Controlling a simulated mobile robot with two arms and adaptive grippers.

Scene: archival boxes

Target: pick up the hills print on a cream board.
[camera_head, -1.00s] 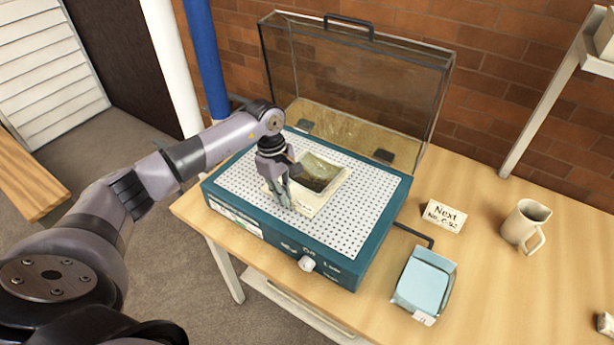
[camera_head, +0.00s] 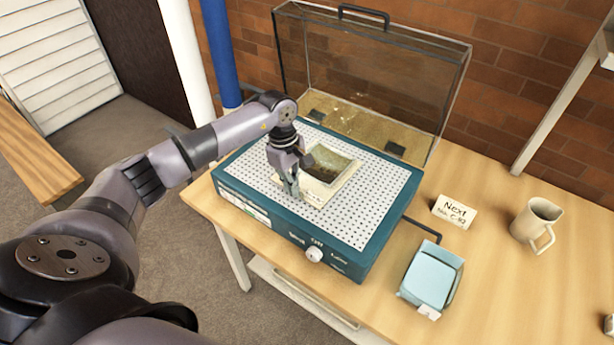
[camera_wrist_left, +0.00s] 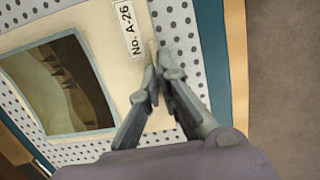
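The hills print on a cream board (camera_head: 347,184) lies over the white perforated bed of a teal machine. In the left wrist view the cream board (camera_wrist_left: 102,25) shows a dark hills picture with a grey-green border and a label reading "No. A-26". My left gripper (camera_head: 293,196) is at the board's near left side. In the left wrist view the left gripper's fingertips (camera_wrist_left: 161,72) are close together, on either side of the board's edge beside the label, and look shut on it. Whether the board is clear of the bed is hard to tell. My right gripper is not in view.
The teal machine (camera_head: 290,232) has a clear raised lid (camera_head: 375,75) behind the bed. To its right on the wooden table are a "Next" card (camera_head: 455,210), a pale blue box (camera_head: 432,276) and a cream mug (camera_head: 536,222). Table between them is bare.

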